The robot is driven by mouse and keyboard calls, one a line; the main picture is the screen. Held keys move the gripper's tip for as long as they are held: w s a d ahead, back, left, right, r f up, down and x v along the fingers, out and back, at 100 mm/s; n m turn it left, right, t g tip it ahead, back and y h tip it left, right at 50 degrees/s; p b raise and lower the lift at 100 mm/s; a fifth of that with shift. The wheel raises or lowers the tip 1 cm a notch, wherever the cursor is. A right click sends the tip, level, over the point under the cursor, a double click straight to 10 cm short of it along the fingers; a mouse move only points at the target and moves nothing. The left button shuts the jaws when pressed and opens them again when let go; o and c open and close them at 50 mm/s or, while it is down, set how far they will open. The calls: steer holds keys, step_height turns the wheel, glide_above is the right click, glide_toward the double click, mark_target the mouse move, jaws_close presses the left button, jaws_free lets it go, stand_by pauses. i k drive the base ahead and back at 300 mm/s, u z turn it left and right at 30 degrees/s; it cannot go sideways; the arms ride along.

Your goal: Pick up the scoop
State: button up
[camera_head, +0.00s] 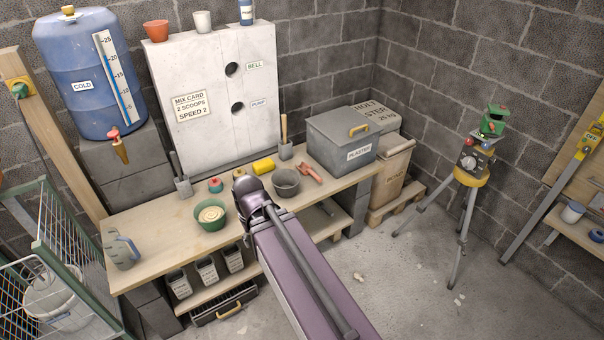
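I cannot tell for certain which item is the scoop. A small orange-red tool (308,172) with a handle lies on the right part of the wooden bench, beside a dark grey bowl (286,182), and may be it. Two grey tools with upright handles stand at the back of the bench, one with a dark handle (183,185) and one with a wooden handle (285,150). My purple arm reaches up from the bottom over the bench's front edge. My gripper's fingers are not visible.
A tripod (463,220) stands right, a wire cage (60,235) left. Floor between bench and tripod is mostly clear.

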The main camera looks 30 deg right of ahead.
mark_target(305, 169)
steer(key=z, duration=0.05)
steer(key=i, duration=0.95)
steer(key=u, duration=0.05)
